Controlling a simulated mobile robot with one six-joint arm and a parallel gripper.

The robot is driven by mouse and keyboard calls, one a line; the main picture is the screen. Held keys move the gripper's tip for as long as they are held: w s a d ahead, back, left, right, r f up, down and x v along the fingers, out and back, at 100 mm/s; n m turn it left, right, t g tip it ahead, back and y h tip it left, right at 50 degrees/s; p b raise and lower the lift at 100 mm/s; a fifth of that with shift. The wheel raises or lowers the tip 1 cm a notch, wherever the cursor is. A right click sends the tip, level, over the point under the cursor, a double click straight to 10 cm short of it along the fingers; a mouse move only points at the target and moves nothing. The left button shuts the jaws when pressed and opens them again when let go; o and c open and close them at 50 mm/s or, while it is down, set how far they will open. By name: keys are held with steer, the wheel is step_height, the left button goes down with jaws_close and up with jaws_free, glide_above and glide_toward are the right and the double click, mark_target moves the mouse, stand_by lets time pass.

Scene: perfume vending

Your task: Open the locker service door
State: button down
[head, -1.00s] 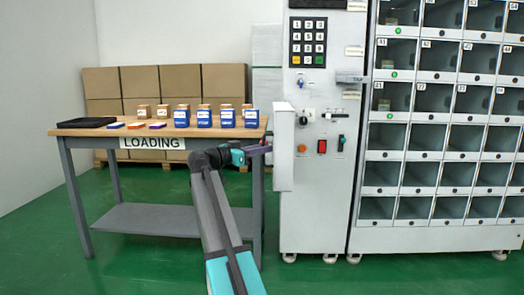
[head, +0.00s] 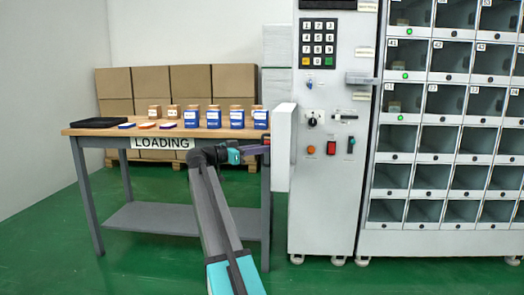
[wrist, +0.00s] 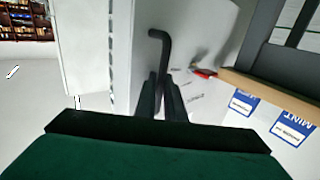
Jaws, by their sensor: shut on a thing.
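The service door (head: 283,148) is a white panel at the left side of the keypad cabinet, standing out past its left edge. How far it is open is hard to tell from the head view. My gripper (head: 262,149) is at the left of this panel, over the right end of the table. In the wrist view, a dark bent handle (wrist: 161,38) stands out from a pale panel face (wrist: 205,25). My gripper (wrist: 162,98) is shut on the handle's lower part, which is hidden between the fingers.
The loading table (head: 90,131) stands close on the left, with blue-and-white boxes (head: 214,118) and a black tray (head: 100,122). The keypad cabinet (head: 322,200) and the locker grid (head: 440,100) stand on the right. Green floor (head: 330,280) is clear in front.

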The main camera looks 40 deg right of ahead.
steer(key=shift+a+f, duration=0.15)
steer(key=shift+a, duration=0.05)
steer(key=c, duration=1.8)
jaws_free()
steer(key=shift+a, duration=0.1)
steer(key=shift+c, duration=0.2)
steer(key=p+v, duration=0.5)
steer(key=v, duration=0.8)
steer(key=shift+w+a+p, duration=0.15)
steer(key=shift+a+p, duration=0.15)
steer(key=shift+p, duration=0.05)
